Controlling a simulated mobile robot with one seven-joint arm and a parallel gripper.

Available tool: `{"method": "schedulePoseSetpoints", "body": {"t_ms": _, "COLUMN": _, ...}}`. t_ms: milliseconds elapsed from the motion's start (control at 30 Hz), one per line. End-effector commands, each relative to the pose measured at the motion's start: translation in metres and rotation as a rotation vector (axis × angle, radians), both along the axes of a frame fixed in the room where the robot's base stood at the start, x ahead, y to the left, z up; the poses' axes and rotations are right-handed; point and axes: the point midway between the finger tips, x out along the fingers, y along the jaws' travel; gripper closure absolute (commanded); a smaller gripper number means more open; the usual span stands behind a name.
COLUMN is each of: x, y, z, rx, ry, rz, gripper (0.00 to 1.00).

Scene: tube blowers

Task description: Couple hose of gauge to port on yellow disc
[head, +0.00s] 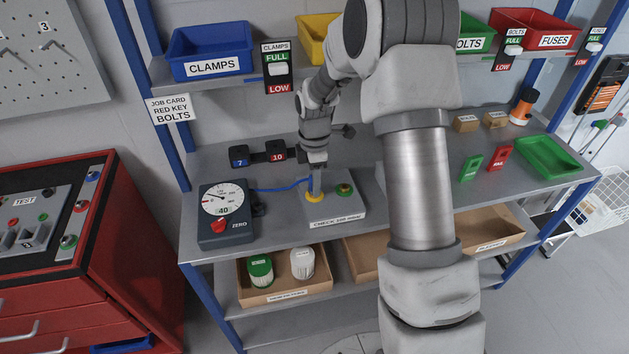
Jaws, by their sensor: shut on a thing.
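The gauge (223,212) is a dark box with a round white dial and a red knob marked ZERO. It stands on the left of the workbench. A blue hose (285,188) runs right from the gauge to my gripper. My gripper (314,183) points down and is shut on the hose end, which is mostly hidden by the fingers. The yellow disc (314,197) lies on a grey block (335,210) directly below my gripper. Its port is hidden, and I cannot tell whether the hose end touches it. A green disc (344,189) sits to its right on the block.
Dark boxes numbered 7 (239,157) and 10 (277,152) stand behind the gauge. Red (499,158) and green (470,167) tags and a green tray (550,159) are on the right. The shelf above holds bins, including a blue one (211,50). My arm hides the bench middle.

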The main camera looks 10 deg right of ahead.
Motion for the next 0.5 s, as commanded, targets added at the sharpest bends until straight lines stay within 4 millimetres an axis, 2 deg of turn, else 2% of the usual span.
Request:
{"method": "schedulePoseSetpoints", "body": {"t_ms": 33, "x": 0.0009, "y": 0.0000, "z": 0.0015, "rx": 0.000, "ry": -0.003, "rz": 0.000, "gripper": 1.00}}
{"method": "schedulePoseSetpoints", "body": {"t_ms": 67, "x": 0.0010, "y": 0.0000, "z": 0.0016, "rx": 0.000, "ry": -0.003, "rz": 0.000, "gripper": 0.67}}
{"method": "schedulePoseSetpoints", "body": {"t_ms": 233, "x": 0.0009, "y": 0.0001, "z": 0.0016, "rx": 0.000, "ry": -0.003, "rz": 0.000, "gripper": 0.36}}
{"method": "schedulePoseSetpoints", "body": {"t_ms": 267, "x": 0.0009, "y": 0.0001, "z": 0.0015, "rx": 0.000, "ry": -0.003, "rz": 0.000, "gripper": 0.33}}
{"method": "schedulePoseSetpoints", "body": {"t_ms": 500, "x": 0.0006, "y": 0.0001, "z": 0.0012, "rx": 0.000, "ry": -0.002, "rz": 0.000, "gripper": 0.33}}
